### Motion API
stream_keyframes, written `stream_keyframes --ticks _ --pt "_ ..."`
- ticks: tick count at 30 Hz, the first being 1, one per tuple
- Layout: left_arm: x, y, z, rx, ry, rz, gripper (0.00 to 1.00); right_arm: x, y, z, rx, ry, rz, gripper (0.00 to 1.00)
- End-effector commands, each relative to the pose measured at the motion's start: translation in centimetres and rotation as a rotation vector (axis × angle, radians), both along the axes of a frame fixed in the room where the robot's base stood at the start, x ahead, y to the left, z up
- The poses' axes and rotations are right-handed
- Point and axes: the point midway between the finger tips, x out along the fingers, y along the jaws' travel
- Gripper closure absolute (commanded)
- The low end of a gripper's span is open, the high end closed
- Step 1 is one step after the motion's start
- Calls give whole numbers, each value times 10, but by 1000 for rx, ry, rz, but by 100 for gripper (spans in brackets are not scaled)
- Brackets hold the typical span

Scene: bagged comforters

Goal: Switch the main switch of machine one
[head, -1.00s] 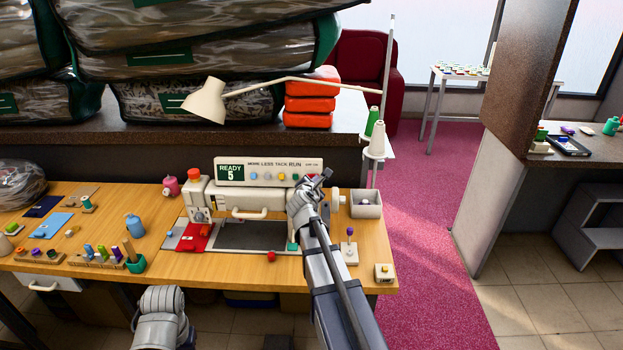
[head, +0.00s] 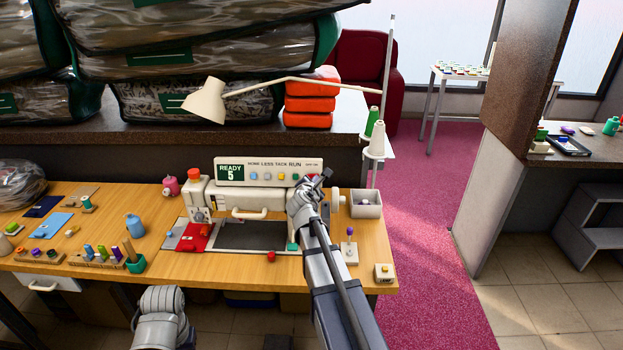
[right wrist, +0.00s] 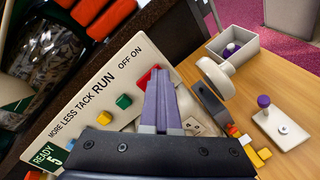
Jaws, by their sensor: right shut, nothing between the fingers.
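The sewing machine (head: 235,198) stands on the wooden table, with a white panel (head: 268,170) along its top. The panel's green display reads READY 5. In the right wrist view the panel (right wrist: 75,112) carries a red switch (right wrist: 146,78) below the words OFF ON, with green, yellow and blue knobs farther along. My right gripper (head: 322,177) is at the panel's right end; its shut, empty fingers (right wrist: 163,82) are right beside the red switch. They partly hide it, and I cannot tell whether they touch. At the bottom left only part of my left arm shows.
A grey box (head: 365,205) and a small plate with a purple-knobbed lever (head: 350,247) stand right of the machine. A lamp (head: 207,101) reaches above the panel. Thread spools and small parts cover the table's left. Bagged comforters (head: 200,60) are stacked behind.

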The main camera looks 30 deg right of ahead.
Motion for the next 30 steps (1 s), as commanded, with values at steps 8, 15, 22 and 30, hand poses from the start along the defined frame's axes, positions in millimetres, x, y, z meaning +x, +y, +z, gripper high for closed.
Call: stream_keyframes --ticks 8,15,22,30 --pt "0 0 2 0 0 0 50 -2 3 2 1 -1 1 100" --pt "0 0 10 0 0 0 50 -20 17 9 0 0 1 100" --pt "0 0 15 0 0 0 50 -35 29 15 0 0 1 100" --pt "0 0 15 0 0 0 50 -36 31 15 1 -1 0 100"
